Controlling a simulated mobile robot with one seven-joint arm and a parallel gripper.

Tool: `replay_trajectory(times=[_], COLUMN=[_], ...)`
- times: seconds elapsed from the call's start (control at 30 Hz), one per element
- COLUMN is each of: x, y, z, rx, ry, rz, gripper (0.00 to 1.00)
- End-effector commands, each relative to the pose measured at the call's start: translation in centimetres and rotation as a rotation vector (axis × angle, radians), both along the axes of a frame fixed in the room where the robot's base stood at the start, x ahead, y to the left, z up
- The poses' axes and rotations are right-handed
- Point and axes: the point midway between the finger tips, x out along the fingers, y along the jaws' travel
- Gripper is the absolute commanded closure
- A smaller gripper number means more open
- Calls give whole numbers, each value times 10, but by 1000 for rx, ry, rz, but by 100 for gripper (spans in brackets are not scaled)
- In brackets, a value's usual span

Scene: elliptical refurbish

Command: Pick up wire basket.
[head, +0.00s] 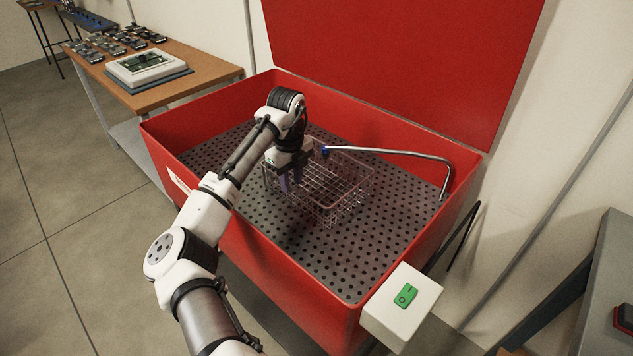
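The wire basket (335,190) is a low, open basket of thin metal wire. It stands on the perforated dark floor (285,239) inside the red open-lidded tub. My gripper (291,184) points down at the basket's left side, with its fingers by the left rim. The fingers are dark and small here, and I cannot tell whether they touch or straddle the wire. Part of the basket's far left side is hidden behind my gripper and wrist.
The red tub (262,262) has raised walls around the basket and a raised lid (405,60) behind. A bent metal pipe with a blue tip (400,153) reaches over the basket's back. A white switch box (386,318) is at the front right. A wooden table (205,62) stands at left.

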Motion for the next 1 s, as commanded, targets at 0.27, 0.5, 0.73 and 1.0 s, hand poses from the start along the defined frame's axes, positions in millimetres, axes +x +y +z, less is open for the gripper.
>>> replay_trajectory(times=[0.27,0.5,0.73,1.0], x=[-3,-3,-3,-2], y=[3,3,3,3], z=[-33,-36,-36,-35], rx=[0,0,0,-1], ry=[1,0,0,-2], rz=[0,0,0,0], gripper=[71,71,100,100])
